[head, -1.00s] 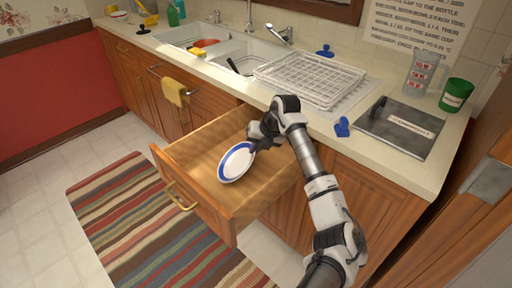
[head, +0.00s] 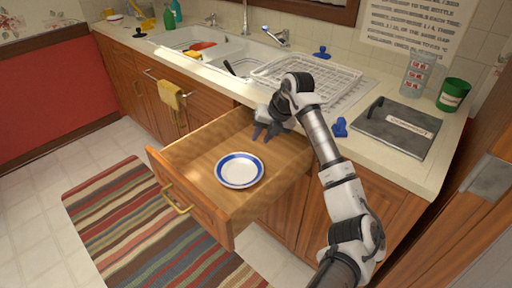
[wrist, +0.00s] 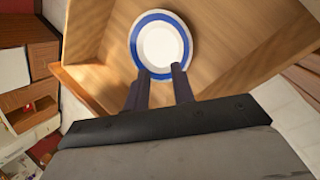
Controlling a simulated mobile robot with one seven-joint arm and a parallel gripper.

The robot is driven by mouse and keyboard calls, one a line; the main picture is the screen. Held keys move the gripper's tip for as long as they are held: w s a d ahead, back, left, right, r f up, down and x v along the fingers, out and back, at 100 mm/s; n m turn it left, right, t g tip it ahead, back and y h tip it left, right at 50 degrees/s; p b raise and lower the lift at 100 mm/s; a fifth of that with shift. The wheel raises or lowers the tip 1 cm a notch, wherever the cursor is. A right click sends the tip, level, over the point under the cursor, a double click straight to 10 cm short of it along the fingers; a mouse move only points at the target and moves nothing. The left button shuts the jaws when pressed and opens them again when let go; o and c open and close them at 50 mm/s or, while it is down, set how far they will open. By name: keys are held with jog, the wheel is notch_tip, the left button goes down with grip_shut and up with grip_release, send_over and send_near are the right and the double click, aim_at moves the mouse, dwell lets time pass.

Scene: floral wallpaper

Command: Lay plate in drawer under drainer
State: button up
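The white plate with a blue rim (head: 240,170) lies flat on the bottom of the open drawer (head: 205,165), under the counter with the drainer (head: 308,78). The plate also shows in the wrist view (wrist: 160,42), beyond my fingertips. My gripper (head: 262,132) is over the back part of the drawer, apart from the plate in the head view. In the wrist view my gripper (wrist: 161,72) has its two fingers apart with nothing held between them.
The drawer's front with its brass handle (head: 176,200) juts out over the striped rug (head: 145,225). A yellow towel (head: 171,94) hangs left of the drawer. A blue clip (head: 340,127), a grey board (head: 398,127) and a green cup (head: 453,95) are on the counter.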

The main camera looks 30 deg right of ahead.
jog(key=shift+v, duration=2.15)
jog(key=shift+c, duration=0.2)
